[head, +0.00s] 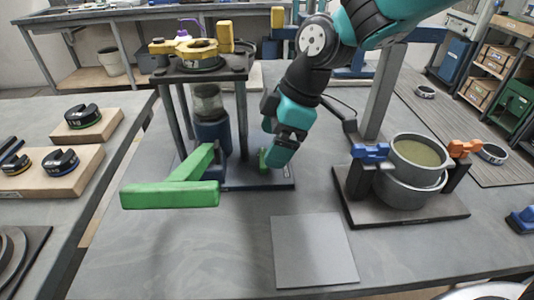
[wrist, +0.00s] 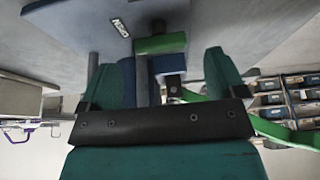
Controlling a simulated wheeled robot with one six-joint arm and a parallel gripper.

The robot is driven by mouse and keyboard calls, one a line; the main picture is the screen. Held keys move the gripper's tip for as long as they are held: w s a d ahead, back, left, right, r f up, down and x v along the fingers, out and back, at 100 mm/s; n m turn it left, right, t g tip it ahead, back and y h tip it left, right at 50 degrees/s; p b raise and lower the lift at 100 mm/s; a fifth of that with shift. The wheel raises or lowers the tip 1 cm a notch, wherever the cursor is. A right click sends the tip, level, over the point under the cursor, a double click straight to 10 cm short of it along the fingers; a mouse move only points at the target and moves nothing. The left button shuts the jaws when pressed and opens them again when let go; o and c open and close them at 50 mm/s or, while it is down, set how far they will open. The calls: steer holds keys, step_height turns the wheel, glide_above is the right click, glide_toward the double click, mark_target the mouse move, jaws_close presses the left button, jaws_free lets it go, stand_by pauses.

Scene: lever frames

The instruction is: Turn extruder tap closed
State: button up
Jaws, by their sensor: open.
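The extruder (head: 208,105) stands on a dark base at the left middle of the table, with a blue lower body. A small green handle (head: 263,158), which looks like its tap, sits low on its right side. In the wrist view the green handle (wrist: 160,44) lies crosswise between and beyond my fingers, with a grey stem and a blue part near it. My gripper (head: 277,158) is open and points down beside the handle, partly hiding it in the head view. I cannot tell whether the fingers touch it.
A long green lever (head: 170,193) sticks out at the extruder's front left; it also crosses the right of the wrist view (wrist: 285,132). A grey pot (head: 417,170) with blue and orange clamps stands on the right. A flat grey plate (head: 312,250) lies in front.

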steer(key=shift+x, duration=1.85)
steer(key=c, duration=0.9)
